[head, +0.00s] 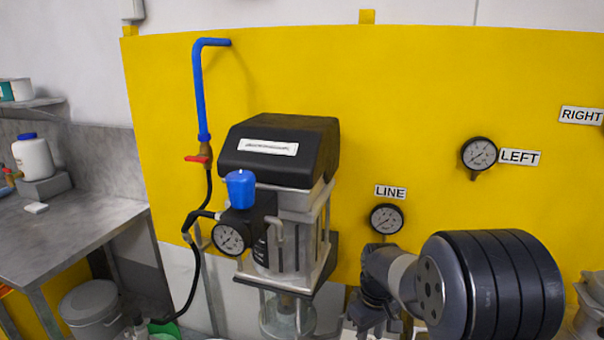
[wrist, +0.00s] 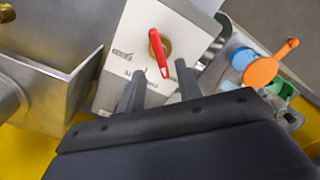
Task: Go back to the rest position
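In the wrist view my gripper (wrist: 159,72) has its two dark fingers spread apart with nothing held between them. A red lever handle (wrist: 160,52) on a brass fitting shows beyond the fingertips, against a grey metal plate (wrist: 118,52) with printed labels. The handle's lower tip appears in the gap between the fingers. I cannot tell how far it is from them, but no finger visibly touches it. In the head view parts of my arm fill the lower right, and the gripper fingers are not visible there.
The head view shows a black-topped pump unit (head: 280,152), a blue pipe (head: 200,95) with a red valve (head: 198,159), and wall gauges marked LINE (head: 386,219) and LEFT (head: 479,153). A metal bench (head: 70,235) stands left. The wrist view shows an orange paddle-shaped object (wrist: 262,71).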

